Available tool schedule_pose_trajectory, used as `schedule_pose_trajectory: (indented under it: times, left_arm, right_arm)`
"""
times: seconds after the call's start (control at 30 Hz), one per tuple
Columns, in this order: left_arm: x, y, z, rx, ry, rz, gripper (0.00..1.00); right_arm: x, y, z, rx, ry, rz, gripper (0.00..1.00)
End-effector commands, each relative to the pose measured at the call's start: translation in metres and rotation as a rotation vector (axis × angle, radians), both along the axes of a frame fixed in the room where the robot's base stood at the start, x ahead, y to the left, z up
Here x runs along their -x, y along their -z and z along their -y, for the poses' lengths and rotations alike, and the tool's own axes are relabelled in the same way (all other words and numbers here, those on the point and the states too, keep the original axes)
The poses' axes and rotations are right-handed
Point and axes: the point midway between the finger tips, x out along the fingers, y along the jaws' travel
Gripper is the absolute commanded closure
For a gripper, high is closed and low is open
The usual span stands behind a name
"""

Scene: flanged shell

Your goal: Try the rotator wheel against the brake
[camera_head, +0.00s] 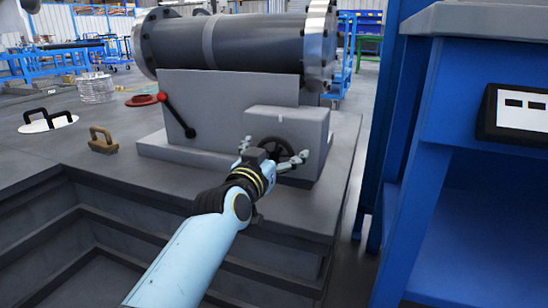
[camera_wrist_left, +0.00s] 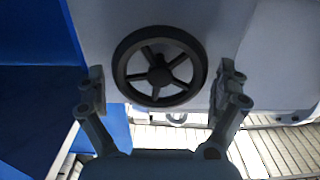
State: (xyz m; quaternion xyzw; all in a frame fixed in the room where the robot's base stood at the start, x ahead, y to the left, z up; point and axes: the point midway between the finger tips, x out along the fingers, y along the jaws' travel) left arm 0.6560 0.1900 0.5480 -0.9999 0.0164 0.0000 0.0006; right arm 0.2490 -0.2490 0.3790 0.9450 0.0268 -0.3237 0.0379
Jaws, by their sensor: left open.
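The rotator wheel (camera_head: 275,145) is a dark spoked handwheel on the front of a grey block under the flanged shell (camera_head: 255,42). In the left wrist view the wheel (camera_wrist_left: 160,76) faces me, whole and unobstructed. My left gripper (camera_head: 274,153) is open in front of the wheel. In the wrist view its fingers (camera_wrist_left: 161,88) stand on either side of the rim, with gaps, and do not appear to touch it. A dark lever (camera_head: 178,117) with a red knob, perhaps the brake, leans up and left on the grey stand. My right gripper is not in view.
A brown handled block (camera_head: 102,140) and a white disc with black handles (camera_head: 48,122) lie on the platform to the left. A red ring (camera_head: 141,101) lies behind them. A blue bench (camera_head: 470,170) stands close on the right.

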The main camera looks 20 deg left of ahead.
Motion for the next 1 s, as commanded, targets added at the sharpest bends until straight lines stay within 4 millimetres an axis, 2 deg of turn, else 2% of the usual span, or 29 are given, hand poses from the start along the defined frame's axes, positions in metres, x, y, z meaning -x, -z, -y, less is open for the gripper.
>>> schedule_pose_trajectory:
  times: [0.7, 1.0]
  left_arm:
    - [0.062, 0.003, -0.002, 0.002, 0.0, -0.004, 0.0]
    - [0.07, 0.001, -0.001, 0.006, -0.001, -0.004, 0.0]
  right_arm:
    - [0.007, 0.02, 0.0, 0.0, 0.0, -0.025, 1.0]
    - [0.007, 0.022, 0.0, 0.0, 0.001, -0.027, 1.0]
